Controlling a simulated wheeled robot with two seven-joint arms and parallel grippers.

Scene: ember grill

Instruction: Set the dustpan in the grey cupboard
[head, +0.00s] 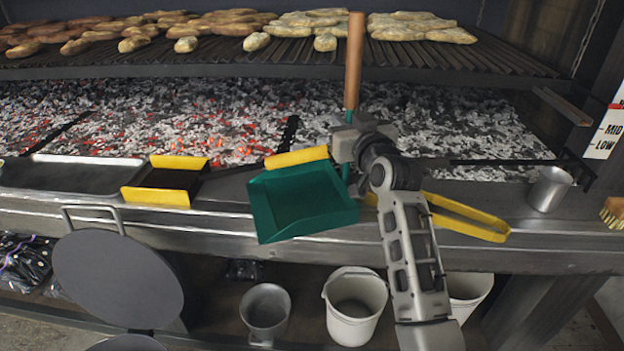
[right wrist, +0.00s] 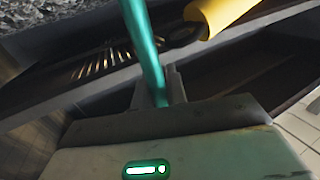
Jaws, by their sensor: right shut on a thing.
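The green dustpan (head: 303,202) hangs in front of the grill's front ledge, with its pan on the left of my right gripper (head: 350,142). A long handle, green low down and wooden at the top, stands about upright through the gripper. My right gripper is shut on this handle. In the right wrist view, the green handle (right wrist: 143,40) runs up from between the fingers (right wrist: 160,92). My left gripper is not in view. I cannot make out a grey cupboard in these frames.
Glowing coals (head: 220,120) lie behind the metal ledge (head: 540,235), with breads on the rack above. A yellow-sided tray (head: 172,195), yellow tongs (head: 470,218) and a metal cup (head: 549,188) are on the ledge. Buckets (head: 355,318) stand below, and a round dark plate (head: 115,280) is at lower left.

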